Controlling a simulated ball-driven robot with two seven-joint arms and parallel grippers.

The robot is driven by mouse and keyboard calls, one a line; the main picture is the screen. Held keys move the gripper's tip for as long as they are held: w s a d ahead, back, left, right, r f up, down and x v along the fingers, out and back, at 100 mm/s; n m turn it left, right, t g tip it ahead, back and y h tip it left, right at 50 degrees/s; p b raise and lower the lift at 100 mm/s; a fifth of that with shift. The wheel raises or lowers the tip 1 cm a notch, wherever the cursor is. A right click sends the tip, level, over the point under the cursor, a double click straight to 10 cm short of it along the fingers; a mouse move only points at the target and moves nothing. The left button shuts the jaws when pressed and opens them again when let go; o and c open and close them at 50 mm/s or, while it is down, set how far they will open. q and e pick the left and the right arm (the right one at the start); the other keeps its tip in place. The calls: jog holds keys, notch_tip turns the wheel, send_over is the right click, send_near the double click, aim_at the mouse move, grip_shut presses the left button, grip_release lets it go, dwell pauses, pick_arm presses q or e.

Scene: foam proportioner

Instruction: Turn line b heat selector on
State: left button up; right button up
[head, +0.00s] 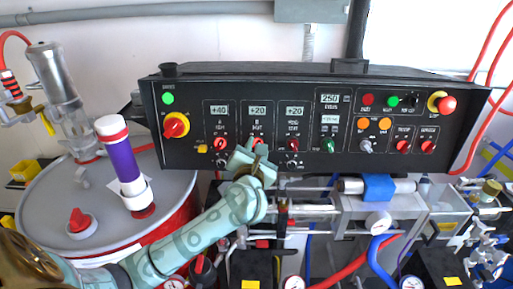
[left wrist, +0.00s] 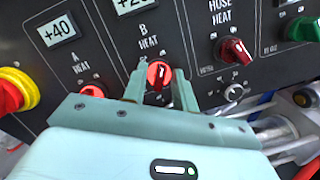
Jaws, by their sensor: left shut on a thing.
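The line B heat selector (left wrist: 159,74) is a red rotary knob under the "B HEAT" label on the black control panel (head: 190,92). My left gripper (left wrist: 160,88) has one finger on each side of this knob and is shut on it. The knob's handle looks roughly upright in the left wrist view. In the head view my left gripper (head: 252,160) reaches up to the panel's lower middle and largely hides the knob. The +20 display (head: 257,111) above it is lit. My right gripper is not in view.
The red A heat knob (left wrist: 92,91) is close left and the red hose heat knob (left wrist: 234,51) is right. A small black knob (left wrist: 233,92) sits lower right. Pipes and a steel block (head: 350,212) lie below the panel. A drum (head: 100,235) stands at left.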

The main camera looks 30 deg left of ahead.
pick_arm(q)
jog(key=shift+f, duration=0.15)
jog(key=o, duration=0.6)
jog(key=shift+s, duration=0.1)
jog(key=p+v, duration=0.1)
jog(key=v, duration=1.5)
jog(key=shift+s+d, duration=0.1)
jog(key=shift+d, duration=0.05)
